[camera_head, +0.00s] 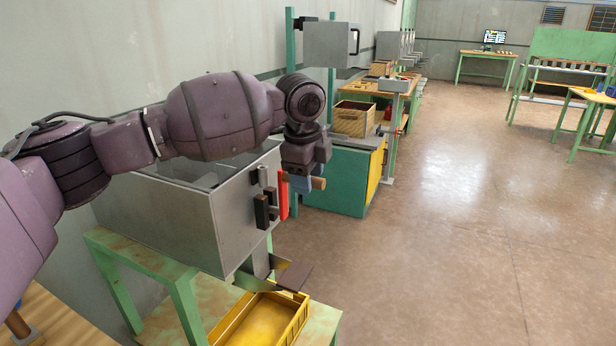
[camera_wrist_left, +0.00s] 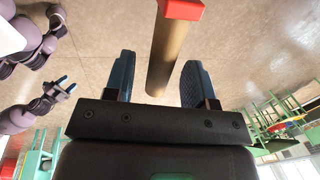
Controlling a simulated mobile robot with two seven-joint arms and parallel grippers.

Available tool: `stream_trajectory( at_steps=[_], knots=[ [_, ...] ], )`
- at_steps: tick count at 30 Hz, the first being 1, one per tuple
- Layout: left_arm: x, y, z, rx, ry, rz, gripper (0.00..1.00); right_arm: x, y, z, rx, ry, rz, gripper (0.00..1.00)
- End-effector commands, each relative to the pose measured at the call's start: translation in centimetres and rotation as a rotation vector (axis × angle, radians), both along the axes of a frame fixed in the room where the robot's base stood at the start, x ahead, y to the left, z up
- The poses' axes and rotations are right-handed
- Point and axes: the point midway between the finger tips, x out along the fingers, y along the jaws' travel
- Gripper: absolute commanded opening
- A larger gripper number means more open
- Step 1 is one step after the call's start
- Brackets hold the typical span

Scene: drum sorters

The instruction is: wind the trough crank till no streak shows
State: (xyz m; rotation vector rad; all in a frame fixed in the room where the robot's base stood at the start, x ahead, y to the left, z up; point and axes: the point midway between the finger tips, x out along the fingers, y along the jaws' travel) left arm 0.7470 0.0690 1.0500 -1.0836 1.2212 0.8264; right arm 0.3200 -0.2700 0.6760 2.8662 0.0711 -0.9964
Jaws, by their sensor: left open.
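The trough is a grey metal box (camera_head: 185,222) on a green stand at the left of the head view. On its right end is a crank with a red arm (camera_head: 283,198) and a wooden handle (camera_head: 318,183). My left gripper (camera_head: 303,184) is at that handle. In the left wrist view the handle (camera_wrist_left: 164,50) runs from the red arm (camera_wrist_left: 184,9) down between the two blue fingers (camera_wrist_left: 158,82), with gaps on both sides. My right gripper (camera_wrist_left: 66,83) shows small at the left, its fingers apart. My left arm hides part of the trough; no streak can be made out.
Black fittings (camera_head: 262,210) sit beside the crank. A yellow tray (camera_head: 262,318) is on the stand below the chute. A teal and yellow cabinet (camera_head: 340,182) with a wooden crate (camera_head: 354,118) stands behind. The floor to the right is clear.

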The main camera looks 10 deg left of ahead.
Motion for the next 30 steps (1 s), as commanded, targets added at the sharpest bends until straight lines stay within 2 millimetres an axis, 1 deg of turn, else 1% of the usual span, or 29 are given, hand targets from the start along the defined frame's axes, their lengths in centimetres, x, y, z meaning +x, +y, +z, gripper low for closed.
stream_trajectory(
  at_steps=[8, 11, 18, 19, 26, 30],
  knots=[
    [0.02, -0.02, -0.03, -0.001, -0.002, 0.0, 0.51, 0.07, -0.03, 0.1, 0.0, -0.002, -0.001, 0.51],
    [0.02, -0.02, -0.03, -0.001, -0.002, 0.0, 0.38, 0.07, -0.05, 0.1, 0.0, -0.002, -0.001, 0.51],
    [0.03, -0.01, -0.05, 0.0, -0.001, 0.0, 0.01, 0.07, -0.08, 0.11, 0.0, -0.002, -0.001, 0.51],
    [0.02, -0.02, -0.05, 0.0, -0.001, 0.0, 0.0, 0.07, -0.08, 0.11, -0.001, -0.002, -0.001, 0.51],
    [-0.03, 0.0, 0.0, -0.001, -0.004, 0.0, 0.0, 0.14, -0.09, 0.26, -0.001, -0.005, -0.001, 0.51],
    [-0.29, 0.08, 0.22, -0.006, -0.021, 0.001, 0.0, 0.45, -0.08, 0.98, -0.001, -0.018, -0.002, 0.51]
  ],
)
